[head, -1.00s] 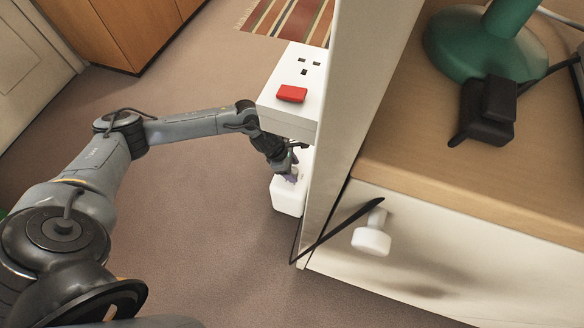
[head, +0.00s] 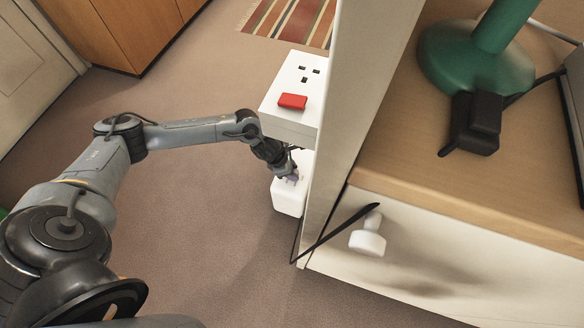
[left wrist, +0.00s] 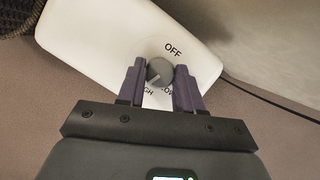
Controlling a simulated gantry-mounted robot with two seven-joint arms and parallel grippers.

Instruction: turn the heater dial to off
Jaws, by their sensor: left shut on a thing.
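The heater control is a white box (head: 288,199) low against the side of the desk in the head view; it also fills the upper part of the left wrist view (left wrist: 95,40). Its round grey dial (left wrist: 160,71) sits between the fingers of my left gripper (left wrist: 160,76), which is shut on it. The label OFF is above and right of the dial; LOW and a partly hidden HIGH are below it. A light mark on the dial slants to the lower left, away from OFF. In the head view my left gripper (head: 289,175) hides the dial. My right gripper is not in view.
A white socket box with a red switch (head: 292,101) sits just above my left gripper.

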